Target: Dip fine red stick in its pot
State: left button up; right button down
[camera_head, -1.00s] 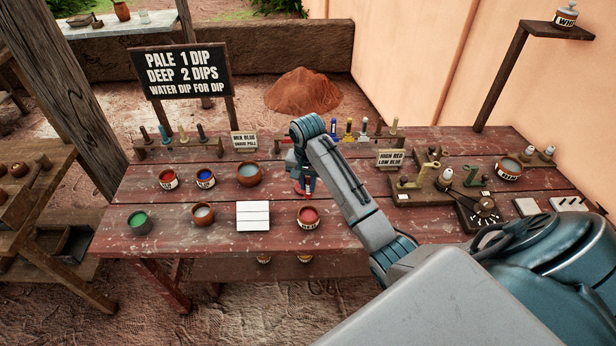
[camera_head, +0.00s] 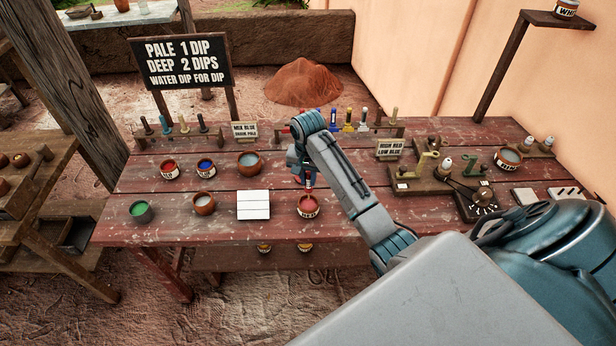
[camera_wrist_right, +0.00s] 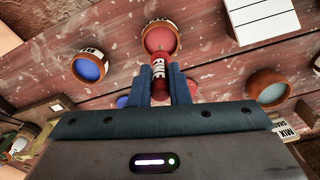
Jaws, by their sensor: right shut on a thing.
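My right gripper (camera_head: 302,178) is shut on the fine red stick (camera_wrist_right: 158,72), a red stick with a white "FINE" label. In the right wrist view the stick sits between the fingers (camera_wrist_right: 160,90), its far end overlapping the near rim of the red pot. The red pot (camera_head: 307,207) is terracotta with red liquid and a white label; it also shows in the right wrist view (camera_wrist_right: 160,38). In the head view the stick (camera_head: 309,184) is at the pot's back rim. I cannot tell whether its tip touches the liquid. My left gripper is not in view.
A white tile (camera_head: 253,205) lies left of the red pot. A bowl (camera_head: 204,203) and a green pot (camera_head: 140,212) stand farther left; another red pot (camera_head: 170,169) and a blue pot (camera_head: 206,168) stand behind. A stick rack (camera_head: 345,132) is at the back.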

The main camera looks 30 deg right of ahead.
aim_at(308, 190)
jog(key=shift+w+f, duration=0.1)
jog(key=shift+f, duration=0.15)
dwell(0.4)
jog(key=shift+f, duration=1.65)
jog(key=shift+r, duration=0.15)
jog(key=shift+r, duration=3.4)
